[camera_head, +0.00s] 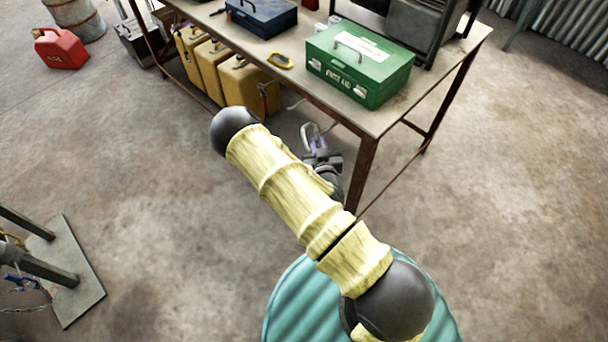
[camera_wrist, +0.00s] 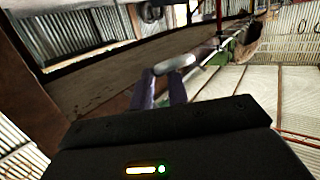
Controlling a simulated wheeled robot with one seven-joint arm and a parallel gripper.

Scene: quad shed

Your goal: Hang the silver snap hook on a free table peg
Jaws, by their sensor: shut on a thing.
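The silver snap hook (camera_head: 309,134) is held at the end of my arm, in front of the table's front edge. My gripper (camera_head: 316,152) is shut on it; the wrist view shows its bright metal (camera_wrist: 175,64) between the fingertips (camera_wrist: 164,88). The table (camera_head: 330,112) stands beyond the gripper. A thin pale peg-like piece (camera_head: 297,104) shows at its front edge, close to the hook. A red-handled item (camera_head: 264,92) hangs at the edge further left. I cannot tell whether the hook touches a peg.
On the table are a green first aid box (camera_head: 360,66), a yellow snap hook (camera_head: 280,61) and a dark blue toolbox (camera_head: 262,14). Yellow cans (camera_head: 243,86) stand under it. A teal drum (camera_head: 290,306) is below my arm. A metal stand (camera_head: 62,272) is lower left. Open floor lies between.

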